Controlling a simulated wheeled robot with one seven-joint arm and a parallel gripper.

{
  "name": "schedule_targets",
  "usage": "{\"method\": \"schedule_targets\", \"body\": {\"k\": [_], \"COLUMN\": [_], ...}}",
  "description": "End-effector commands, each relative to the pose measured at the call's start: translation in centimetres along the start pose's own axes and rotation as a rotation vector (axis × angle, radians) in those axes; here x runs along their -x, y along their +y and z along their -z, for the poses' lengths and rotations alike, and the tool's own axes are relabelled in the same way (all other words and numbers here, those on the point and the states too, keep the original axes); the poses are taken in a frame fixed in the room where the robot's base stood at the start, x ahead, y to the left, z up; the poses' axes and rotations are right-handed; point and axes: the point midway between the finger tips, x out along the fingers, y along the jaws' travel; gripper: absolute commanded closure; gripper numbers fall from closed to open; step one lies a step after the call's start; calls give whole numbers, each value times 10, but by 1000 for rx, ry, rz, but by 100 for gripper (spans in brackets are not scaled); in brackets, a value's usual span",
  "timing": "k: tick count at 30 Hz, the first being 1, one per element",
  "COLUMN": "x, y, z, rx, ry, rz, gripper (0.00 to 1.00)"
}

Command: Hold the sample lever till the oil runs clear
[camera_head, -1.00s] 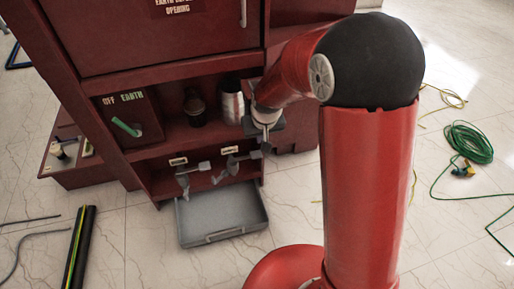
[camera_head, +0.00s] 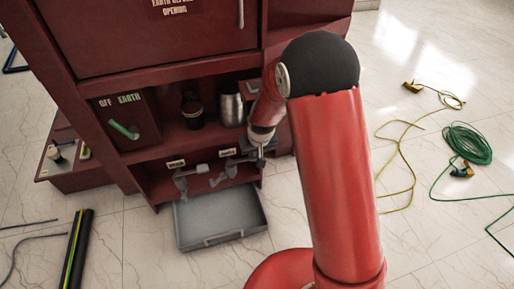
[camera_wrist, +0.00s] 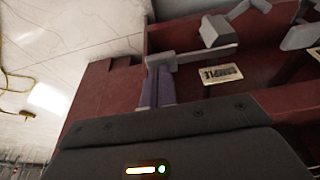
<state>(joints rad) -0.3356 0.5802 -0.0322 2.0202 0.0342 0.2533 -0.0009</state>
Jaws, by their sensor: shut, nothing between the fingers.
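The sample lever (camera_head: 232,168) is grey and juts from the low red bay, below the right-hand label. In the wrist view the grey bar (camera_wrist: 203,54) of this lever passes beside the plate that reads SAMPLE (camera_wrist: 222,73). My gripper (camera_head: 261,158) is at the right end of that bar. In the wrist view my gripper (camera_wrist: 160,80) is shut and empty, its fingertips overlapping the bar's end. I cannot tell whether they touch it. A grey tray (camera_head: 222,212) sits below the levers on the floor. No oil is visible.
A second grey lever (camera_head: 182,182) hangs to the left. A dark jar (camera_head: 192,110) and a metal flask (camera_head: 231,104) stand on the shelf above, beside a green-handled switch (camera_head: 124,130). Cables (camera_head: 468,145) lie on the floor at right.

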Motion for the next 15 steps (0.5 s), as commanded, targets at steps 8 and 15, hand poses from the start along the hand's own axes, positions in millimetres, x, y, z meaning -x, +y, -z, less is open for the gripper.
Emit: {"method": "schedule_targets", "body": {"k": [8,15], "x": [-1,-12], "y": [0,3], "z": [0,-4], "rx": [0,-1], "ry": [0,0], "rz": [0,0], "gripper": [100,100]}}
